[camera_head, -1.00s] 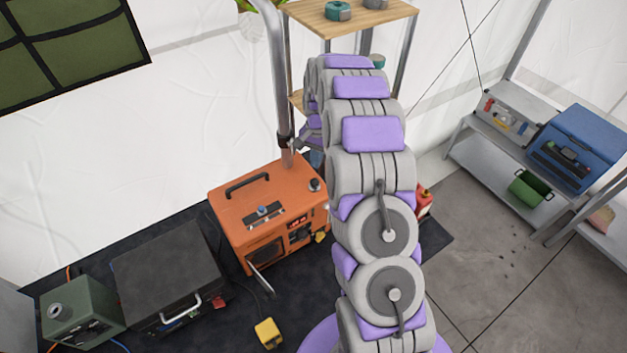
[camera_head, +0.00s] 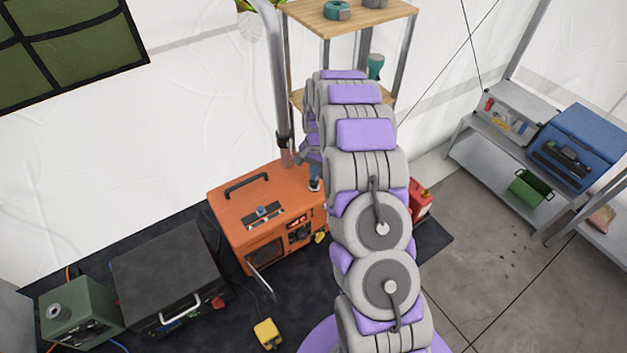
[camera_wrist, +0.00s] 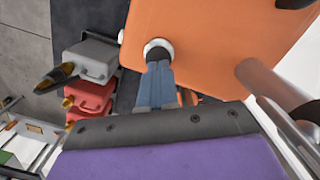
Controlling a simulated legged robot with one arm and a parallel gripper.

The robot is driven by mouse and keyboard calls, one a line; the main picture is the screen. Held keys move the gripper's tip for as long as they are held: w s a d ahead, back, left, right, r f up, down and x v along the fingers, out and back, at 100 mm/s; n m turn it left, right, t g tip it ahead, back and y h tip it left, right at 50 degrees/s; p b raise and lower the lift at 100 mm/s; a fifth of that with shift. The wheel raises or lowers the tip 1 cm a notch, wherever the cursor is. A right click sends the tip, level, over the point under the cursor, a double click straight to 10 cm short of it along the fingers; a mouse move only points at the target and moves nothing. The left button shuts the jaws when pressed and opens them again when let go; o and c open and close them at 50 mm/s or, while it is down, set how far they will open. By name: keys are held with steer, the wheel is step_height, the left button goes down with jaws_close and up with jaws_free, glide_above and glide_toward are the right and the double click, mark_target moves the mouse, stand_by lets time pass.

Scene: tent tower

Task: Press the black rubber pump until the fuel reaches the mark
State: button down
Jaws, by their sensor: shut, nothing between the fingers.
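The orange generator (camera_head: 262,215) stands on the dark mat by the tent wall; its orange top (camera_wrist: 215,45) fills much of the wrist view. The black rubber pump (camera_wrist: 158,52) sits in a pale round collar on that top. My gripper (camera_wrist: 158,68) is shut, with its blue fingertips over the pump, at or very close to its surface. The fingers hide part of it. In the head view my gripper (camera_head: 315,184) points down at the generator's right corner and covers the pump. I cannot see the fuel level or its mark.
A metal pole (camera_head: 272,70) and a wooden shelf (camera_head: 345,22) stand behind. A red can (camera_head: 421,204) is right of my arm. A dark case (camera_head: 168,275), green box (camera_head: 80,310) and yellow object (camera_head: 267,333) lie left and in front. Open floor lies to the right.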

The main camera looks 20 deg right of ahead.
steer(key=shift+f, duration=0.8)
steer(key=shift+w+d+r+b, duration=0.2)
steer(key=shift+w+d+r, duration=0.05)
steer(key=shift+w+d, duration=0.35)
steer(key=shift+w+d+r+b, duration=0.2)
steer(key=shift+w+d+r, duration=0.05)
steer(key=shift+w+d, duration=0.3)
steer(key=shift+s, duration=0.1)
steer(key=shift+r, duration=0.2)
step_height(320, 180, up, 17)
steer(key=w+d+b, duration=0.1)
steer(key=b, duration=0.1)
steer(key=shift+d+b, duration=0.2)
steer(key=shift+b, duration=0.15)
steer(key=shift+w+f, duration=0.1)
steer(key=shift+f, duration=0.1)
steer(key=s+a+f+b, duration=0.2)
steer(key=a+f+b, duration=0.1)
steer(key=f+b, duration=0.6)
steer(key=shift+s, duration=0.4)
